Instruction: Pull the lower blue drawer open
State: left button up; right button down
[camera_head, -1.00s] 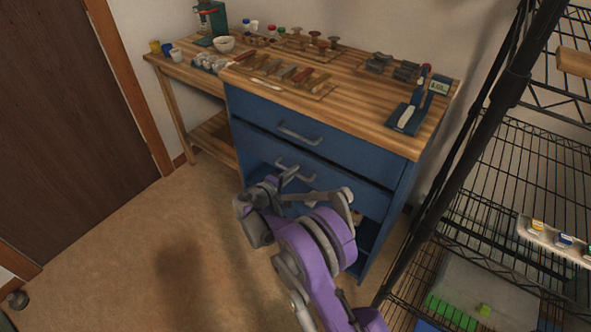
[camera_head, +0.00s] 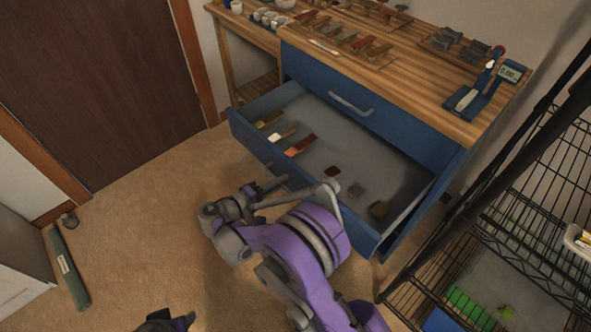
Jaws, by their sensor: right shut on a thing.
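The lower blue drawer (camera_head: 250,140) is pulled well out of the blue cabinet, and its grey inside shows. My right gripper (camera_head: 276,184) is at the outside of its front panel, shut on the drawer handle. The handle is mostly hidden by the gripper and purple arm. Several small items lie in the drawer, among them a red and white piece (camera_head: 300,146) and a brown block (camera_head: 379,209). The upper drawer, with its grey handle (camera_head: 351,103), is shut.
The wooden worktop (camera_head: 420,88) above holds tools, cups and a digital gauge (camera_head: 484,88). A black wire rack (camera_head: 520,215) stands close on the right. Bare floor (camera_head: 130,225) lies in front and left of the drawer. A green roll (camera_head: 68,268) lies at far left.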

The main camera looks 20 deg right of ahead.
jog(key=shift+f+v, duration=0.2)
jog(key=shift+v, duration=0.65)
jog(key=shift+f+v, duration=0.15)
jog(key=shift+v, duration=0.7)
jog(key=c, duration=1.2)
grip_release()
jog(key=shift+o, duration=0.2)
jog(key=shift+a, duration=0.15)
jog(key=p+v, duration=0.2)
jog(key=v, duration=0.8)
jog(key=shift+s+a, duration=0.2)
jog(key=shift+a, duration=0.1)
